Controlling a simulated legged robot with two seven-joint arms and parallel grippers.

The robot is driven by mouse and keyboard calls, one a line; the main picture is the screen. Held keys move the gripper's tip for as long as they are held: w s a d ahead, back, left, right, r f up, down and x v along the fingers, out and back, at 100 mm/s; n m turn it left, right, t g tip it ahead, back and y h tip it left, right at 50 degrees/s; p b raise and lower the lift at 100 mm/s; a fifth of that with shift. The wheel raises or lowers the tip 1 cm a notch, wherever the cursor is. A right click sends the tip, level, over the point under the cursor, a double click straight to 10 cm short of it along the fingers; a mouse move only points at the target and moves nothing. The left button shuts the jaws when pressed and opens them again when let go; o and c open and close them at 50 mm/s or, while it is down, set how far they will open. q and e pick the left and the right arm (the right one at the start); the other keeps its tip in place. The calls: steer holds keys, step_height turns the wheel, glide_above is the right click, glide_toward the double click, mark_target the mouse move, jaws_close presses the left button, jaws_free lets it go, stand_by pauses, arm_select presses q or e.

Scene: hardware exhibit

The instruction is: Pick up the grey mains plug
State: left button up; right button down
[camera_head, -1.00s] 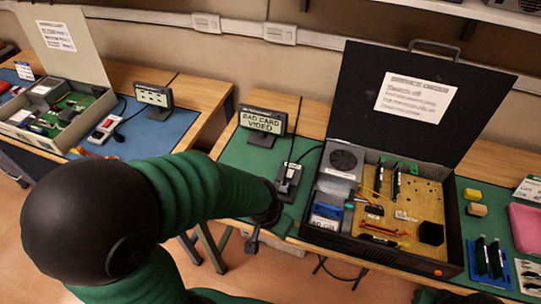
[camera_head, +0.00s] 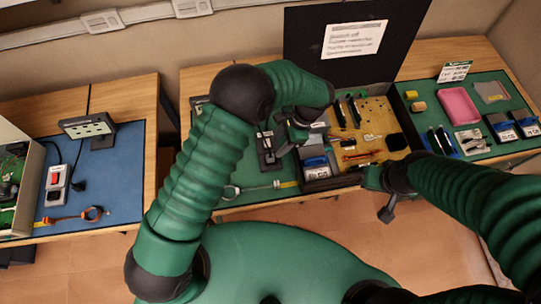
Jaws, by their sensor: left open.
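A socket strip (camera_head: 267,150) lies on the green mat of the middle table, just left of the open case. My left arm reaches over the table, and its open gripper (camera_head: 291,138) hangs close to the right of the strip. I cannot make out a grey mains plug for certain; the gripper and forearm cover part of that area. On the left table a dark plug (camera_head: 78,186) lies on the blue mat beside another socket strip (camera_head: 56,183). My right gripper (camera_head: 386,208) is in front of the table's edge, small and dark; its jaws are unclear.
The open case (camera_head: 350,170) with boards and a raised black lid (camera_head: 385,60) stands right of my left gripper. A pink tray (camera_head: 459,105) and small parts lie farther right. A cable with a ring end (camera_head: 232,190) lies on the mat's front left.

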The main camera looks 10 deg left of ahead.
mark_target(271, 156)
arm_select(q)
steer(key=x, duration=0.4)
steer(key=shift+w+a+p, duration=0.15)
steer(key=shift+a+p, duration=0.05)
steer(key=shift+p, duration=0.1)
step_height(271, 156, down, 4)
steer(key=shift+a+r+p, duration=0.1)
steer(key=shift+a+p, duration=0.1)
steer(key=shift+p, duration=0.6)
steer(key=shift+f, duration=0.55)
steer(key=shift+a, duration=0.15)
steer(key=c, duration=0.6)
jaws_close()
